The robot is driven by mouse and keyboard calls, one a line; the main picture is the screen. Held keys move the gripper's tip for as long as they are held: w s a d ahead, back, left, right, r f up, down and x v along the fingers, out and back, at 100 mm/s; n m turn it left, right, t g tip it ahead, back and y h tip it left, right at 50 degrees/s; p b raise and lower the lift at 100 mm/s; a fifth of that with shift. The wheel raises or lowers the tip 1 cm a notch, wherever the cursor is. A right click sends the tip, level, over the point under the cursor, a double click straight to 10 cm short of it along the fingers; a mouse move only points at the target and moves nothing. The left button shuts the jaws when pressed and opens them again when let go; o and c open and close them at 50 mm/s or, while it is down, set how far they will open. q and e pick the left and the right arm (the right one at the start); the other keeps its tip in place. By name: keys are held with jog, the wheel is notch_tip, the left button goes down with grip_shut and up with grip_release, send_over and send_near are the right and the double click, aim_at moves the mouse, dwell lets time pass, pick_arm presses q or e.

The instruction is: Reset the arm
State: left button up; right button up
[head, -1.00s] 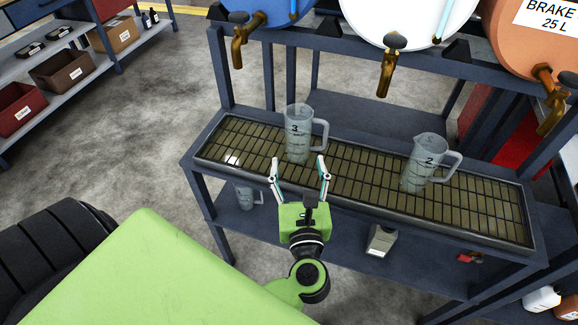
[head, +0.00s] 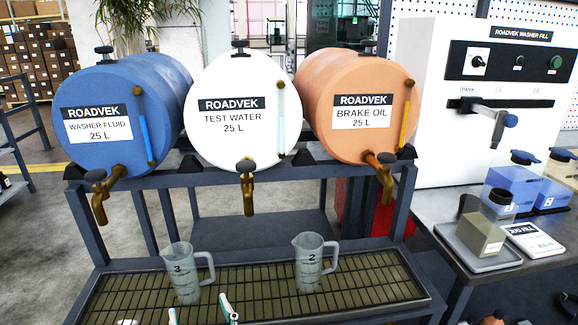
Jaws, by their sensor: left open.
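My left gripper (head: 200,314) shows only by its two white fingertips at the bottom edge. They are spread apart, with nothing seen between them. They are in front of the clear measuring jug marked 3 (head: 183,277), which stands upright on the drip grate with its handle to the right. A second clear jug marked 2 (head: 309,266) stands upright farther right on the same grate (head: 250,290). The rest of my left arm is below the picture.
Blue washer fluid (head: 105,95), white test water (head: 230,85) and orange brake oil (head: 345,80) drums lie on a rack above the grate, their brass taps overhanging it. At right, a white washer fill machine (head: 440,100) stands by a bench with a tray (head: 470,255) and blue containers.

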pick_arm(q)
jog(key=d+r+m+t+h, duration=0.35)
jog(key=d+m+h, duration=0.3)
jog(key=m, duration=0.35)
jog(key=d+r+m+t+h, duration=0.2)
jog(key=d+r+m+h, duration=0.2)
jog(key=d+m+h, duration=0.45)
jog(key=s+d+f+m+g+h, duration=0.35)
jog(key=f+m+g, duration=0.55)
jog(key=m, duration=0.8)
jog(key=s+a+f+m+g+y, duration=0.8)
jog(key=s+a+f+g+y, duration=0.1)
jog(key=s+a+f, duration=0.75)
notch_tip(320, 180, down, 27)
jog(key=s+g, duration=0.1)
jog(key=s, duration=0.2)
jog(key=s+a+f, duration=0.1)
jog(key=s+f, duration=0.6)
jog(key=s, duration=0.1)
jog(key=s+a+f+g+p, duration=0.1)
jog(key=s+a+f, duration=0.1)
jog(key=s+f, duration=0.5)
jog(key=shift+s+a, duration=0.3)
jog(key=shift+s, duration=0.35)
jog(key=shift+m, duration=0.25)
